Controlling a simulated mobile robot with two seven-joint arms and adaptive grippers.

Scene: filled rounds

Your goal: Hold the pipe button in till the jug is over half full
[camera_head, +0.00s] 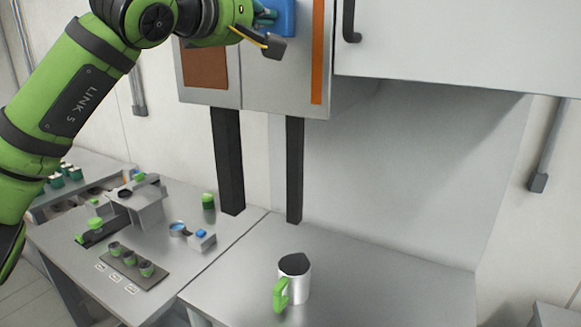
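The jug (298,283) is a pale, upright vessel with a green handle and a dark top. It stands on the grey counter below the wall unit; its fill level cannot be made out. A blue block (283,14) sits on the front of the wall unit at the top edge, partly cut off. My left gripper (265,20) is up against or just in front of this block. Its fingers are small and partly hidden, so I cannot tell whether they are open or shut. I cannot make out the button or any flowing liquid. My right gripper is out of view.
The grey wall unit (258,82) carries a brown panel and an upright orange strip (318,52). Two dark posts stand below it. A tray (150,284) of small cups and a grey machine (139,206) are on the left counter. The counter right of the jug is clear.

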